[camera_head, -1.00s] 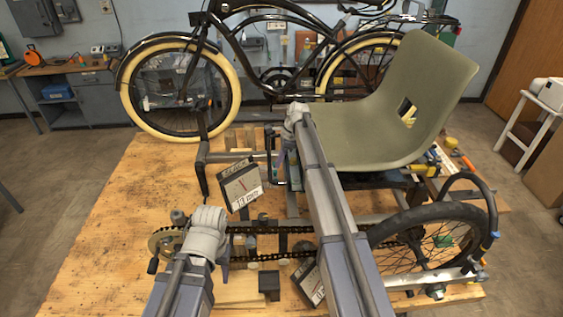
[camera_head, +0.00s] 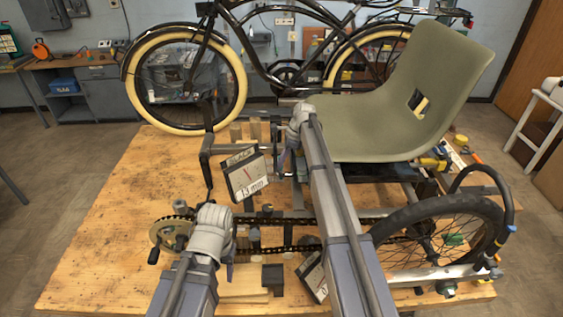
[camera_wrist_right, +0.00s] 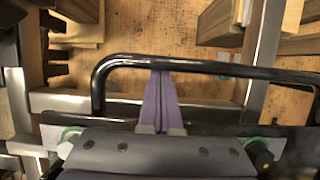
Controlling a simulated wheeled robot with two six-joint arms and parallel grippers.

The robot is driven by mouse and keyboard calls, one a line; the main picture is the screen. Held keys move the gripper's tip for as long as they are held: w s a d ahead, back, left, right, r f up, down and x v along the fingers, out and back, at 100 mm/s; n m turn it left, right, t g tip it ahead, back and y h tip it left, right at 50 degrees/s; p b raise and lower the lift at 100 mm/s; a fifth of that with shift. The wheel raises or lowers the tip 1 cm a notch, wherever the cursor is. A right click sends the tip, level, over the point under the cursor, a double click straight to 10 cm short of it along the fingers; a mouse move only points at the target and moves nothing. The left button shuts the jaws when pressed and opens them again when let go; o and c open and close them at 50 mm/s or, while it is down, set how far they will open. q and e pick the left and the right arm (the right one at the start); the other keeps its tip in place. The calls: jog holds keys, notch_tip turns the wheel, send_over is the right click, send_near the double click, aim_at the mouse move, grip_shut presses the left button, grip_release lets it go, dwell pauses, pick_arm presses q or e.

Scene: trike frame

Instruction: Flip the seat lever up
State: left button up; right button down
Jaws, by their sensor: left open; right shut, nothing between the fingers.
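A black bent bar, apparently the seat lever (camera_wrist_right: 200,65), runs across the right wrist view, with a bend at its left end. My right gripper (camera_wrist_right: 163,78) is shut and empty. Its purple fingertips are at the bar's near edge, and I cannot tell whether they touch. In the head view my right gripper (camera_head: 284,160) is left of the olive seat (camera_head: 390,105), mostly hidden by its own wrist. My left gripper (camera_head: 230,264) is open and low near the chain, partly hidden by its wrist, away from the seat.
The trike frame stands on a wooden table (camera_head: 100,235). A chain (camera_head: 270,219) crosses its middle and a spoked wheel (camera_head: 440,240) is at right. A bicycle (camera_head: 280,50) stands behind. The table's left side is clear.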

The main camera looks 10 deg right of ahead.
jog(key=shift+d+r+y, duration=0.1)
jog(key=shift+r+y, duration=0.3)
jog(key=shift+y, duration=0.3)
jog(key=shift+s+d+r+y+p, duration=0.1)
jog(key=shift+d+r+y+p, duration=0.15)
jog(key=shift+r, duration=0.3)
jog(key=shift+d+r+y+p, duration=0.15)
jog(key=shift+r+y, duration=0.1)
jog(key=shift+r, duration=0.3)
dwell(0.8)
jog(key=shift+d+r, duration=0.1)
jog(key=shift+r, duration=0.15)
notch_tip(320, 180, up, 9)
jog(key=d+p, duration=0.3)
jog(key=p, duration=0.6)
jog(key=shift+s+p, duration=0.3)
jog(key=shift+p, duration=0.05)
jog(key=shift+a, duration=0.1)
